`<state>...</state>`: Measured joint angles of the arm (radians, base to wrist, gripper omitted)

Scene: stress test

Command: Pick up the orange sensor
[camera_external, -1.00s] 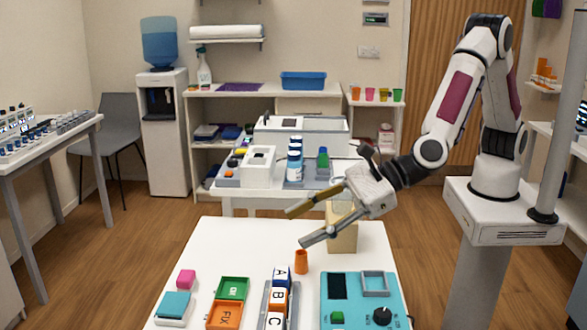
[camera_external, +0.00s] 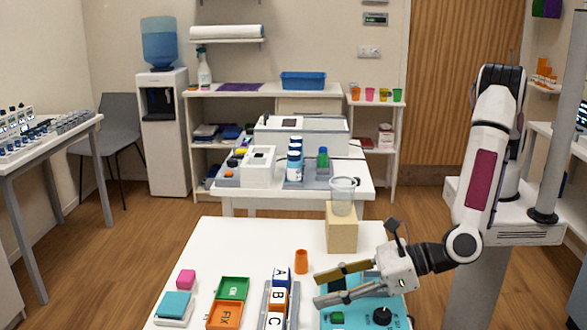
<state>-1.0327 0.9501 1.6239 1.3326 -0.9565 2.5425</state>
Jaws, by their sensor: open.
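The orange sensor (camera_external: 301,261) is a small upright orange piece on the white table (camera_external: 243,245), near its middle. My gripper (camera_external: 316,289) is open and empty, with its two fingers pointing left. It is to the right of the orange sensor and nearer the camera, apart from it in the picture. The fingers show in front of the teal device, hiding part of it. The exact height of my gripper above the table is hard to tell.
A tan block (camera_external: 342,236) with a clear beaker (camera_external: 342,196) on top stands behind my gripper. Lettered blocks (camera_external: 277,296) stand in a rack left of the teal device (camera_external: 358,318). Green (camera_external: 233,289) and orange (camera_external: 224,315) trays lie further left. The table's back left is clear.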

